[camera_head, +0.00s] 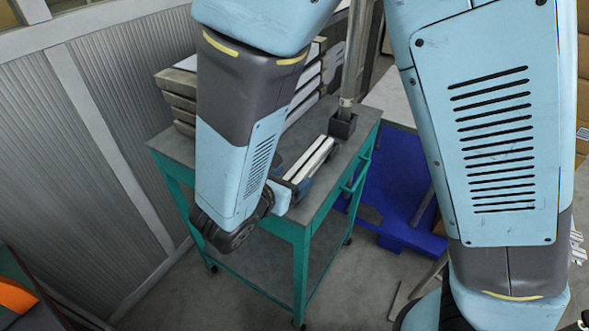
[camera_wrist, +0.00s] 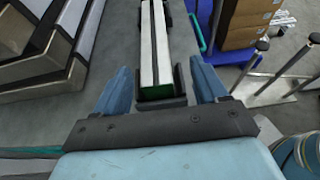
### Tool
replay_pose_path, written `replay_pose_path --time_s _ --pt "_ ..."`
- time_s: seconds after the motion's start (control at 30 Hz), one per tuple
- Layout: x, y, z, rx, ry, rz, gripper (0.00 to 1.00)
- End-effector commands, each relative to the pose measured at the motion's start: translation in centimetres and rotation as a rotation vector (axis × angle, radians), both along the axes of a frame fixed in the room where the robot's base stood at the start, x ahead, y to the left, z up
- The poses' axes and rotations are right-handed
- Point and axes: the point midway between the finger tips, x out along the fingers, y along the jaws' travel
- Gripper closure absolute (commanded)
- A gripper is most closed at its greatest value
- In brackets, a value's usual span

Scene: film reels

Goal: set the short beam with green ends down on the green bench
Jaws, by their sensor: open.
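The short beam (camera_wrist: 155,45) is pale with a dark line along its length, and its near end is green (camera_wrist: 157,90). Dark upright pieces flank the beam's near end. My gripper (camera_wrist: 160,72) is open, with one blue finger on each side of that end and visible gaps to both.
Stacked grey and white bars (camera_head: 180,100) lie at the back left of the bench top. A metal post (camera_head: 347,70) stands in a dark socket behind the beam. A blue pallet (camera_head: 395,195) is on the floor to the right. A corrugated wall (camera_head: 80,140) is at left.

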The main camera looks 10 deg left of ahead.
Motion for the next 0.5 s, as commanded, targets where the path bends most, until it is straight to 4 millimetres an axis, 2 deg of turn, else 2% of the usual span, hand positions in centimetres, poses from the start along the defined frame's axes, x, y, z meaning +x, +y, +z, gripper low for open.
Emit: replay_pose_path --time_s 0.23,0.5 --pt "-4.0 1.6 1.8 0.002 0.0 0.002 0.28" --pt "-6.0 2.4 2.6 0.0 0.0 0.001 0.28"
